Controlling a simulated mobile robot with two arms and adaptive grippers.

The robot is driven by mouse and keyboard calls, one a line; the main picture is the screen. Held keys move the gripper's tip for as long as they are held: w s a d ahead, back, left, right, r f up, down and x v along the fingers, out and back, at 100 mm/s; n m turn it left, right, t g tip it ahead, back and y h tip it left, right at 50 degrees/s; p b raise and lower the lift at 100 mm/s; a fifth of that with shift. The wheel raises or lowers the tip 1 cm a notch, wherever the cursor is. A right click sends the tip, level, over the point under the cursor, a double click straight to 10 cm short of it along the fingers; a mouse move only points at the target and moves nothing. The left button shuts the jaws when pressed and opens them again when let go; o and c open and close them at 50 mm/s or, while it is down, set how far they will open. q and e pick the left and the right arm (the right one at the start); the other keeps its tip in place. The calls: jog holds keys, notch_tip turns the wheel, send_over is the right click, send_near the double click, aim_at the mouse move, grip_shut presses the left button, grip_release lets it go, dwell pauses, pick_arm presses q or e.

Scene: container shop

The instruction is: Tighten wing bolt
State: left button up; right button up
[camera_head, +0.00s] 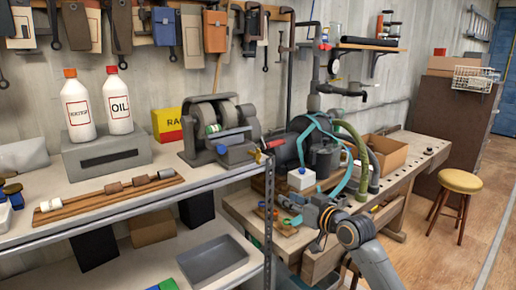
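My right arm comes in from the bottom right, and its gripper (290,212) is low over the near left part of the wooden workbench (400,172). It is beside small orange and green parts (275,213) on a wooden board. The gripper is small here, and I cannot tell whether its fingers are open or shut, or whether they touch anything. No wing bolt can be made out for certain. A dark motor-like machine (298,140) with teal bands stands behind the gripper. A white box with a blue top (301,179) is close by. My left gripper is not in view.
A metal shelf (160,213) on the left holds a bench grinder (214,128), two white bottles (118,105) and a wooden rack (108,194). A cardboard box (383,153) stands on the workbench. A stool (461,182) is on open floor at right.

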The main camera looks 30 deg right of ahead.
jog(key=n+t+y, duration=0.1)
jog(key=n+t, duration=0.1)
send_near(259, 154)
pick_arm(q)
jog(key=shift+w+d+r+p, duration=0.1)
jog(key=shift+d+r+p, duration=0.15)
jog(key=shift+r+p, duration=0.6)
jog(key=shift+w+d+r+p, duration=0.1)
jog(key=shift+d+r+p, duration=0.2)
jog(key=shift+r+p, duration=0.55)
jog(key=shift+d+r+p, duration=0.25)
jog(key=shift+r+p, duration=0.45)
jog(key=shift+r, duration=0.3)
pick_arm(e)
jog(key=shift+y, duration=0.3)
jog(key=shift+w+a+r, duration=0.1)
jog(key=shift+w, duration=5.05)
jog(key=shift+c, duration=0.5)
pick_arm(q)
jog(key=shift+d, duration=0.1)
pick_arm(e)
grip_shut()
